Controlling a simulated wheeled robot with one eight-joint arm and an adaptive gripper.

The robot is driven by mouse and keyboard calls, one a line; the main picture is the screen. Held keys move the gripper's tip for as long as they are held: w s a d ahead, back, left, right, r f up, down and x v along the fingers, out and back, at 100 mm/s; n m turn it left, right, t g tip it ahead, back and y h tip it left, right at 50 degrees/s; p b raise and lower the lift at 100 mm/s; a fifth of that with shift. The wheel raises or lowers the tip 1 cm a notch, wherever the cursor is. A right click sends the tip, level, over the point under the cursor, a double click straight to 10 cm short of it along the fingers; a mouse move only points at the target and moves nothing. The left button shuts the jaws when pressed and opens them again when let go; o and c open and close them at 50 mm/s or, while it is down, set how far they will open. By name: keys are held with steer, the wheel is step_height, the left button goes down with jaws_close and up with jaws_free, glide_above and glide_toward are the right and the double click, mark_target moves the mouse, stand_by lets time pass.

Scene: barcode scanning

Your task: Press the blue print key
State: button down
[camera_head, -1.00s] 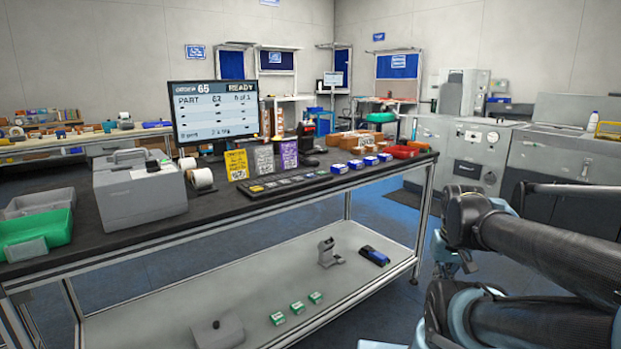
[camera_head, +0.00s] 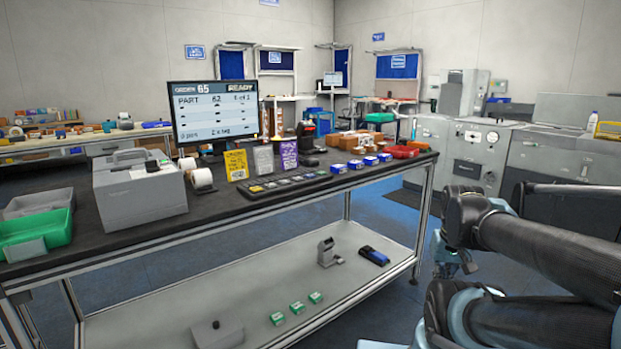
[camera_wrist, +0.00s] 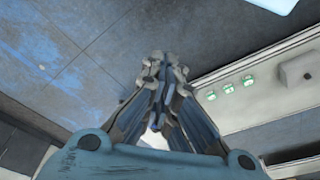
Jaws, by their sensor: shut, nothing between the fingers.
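A dark key strip (camera_head: 286,184) with a row of keys lies on the workbench in front of the yellow, grey and purple cards. Its keys are too small for me to tell which one is the blue print key. My gripper (camera_wrist: 165,66) is shut and empty in the wrist view, over the floor beside the bench's lower shelf. It is well away from the key strip. In the head view my arm is folded at the right, off the bench.
A monitor (camera_head: 214,112) reading READY and a grey printer (camera_head: 140,190) stand left of the key strip on the black benchtop (camera_head: 220,212). Blue-white boxes (camera_head: 355,164) and a red tray (camera_head: 400,152) lie to its right. Green boxes (camera_head: 297,307) lie on the lower shelf.

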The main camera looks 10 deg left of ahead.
stand_by(0.3)
steer(key=w+a+r+m+t+h, duration=0.1)
steer(key=w+a+r+m, duration=0.15)
steer(key=w+r, duration=0.75)
step_height(320, 180, up, 18)
steer(key=m+t, duration=0.6)
steer(key=m, duration=0.2)
glide_above(312, 175)
steer(key=shift+s+d+r, duration=0.1)
steer(key=shift+s, duration=0.1)
steer(key=shift+f, duration=4.4)
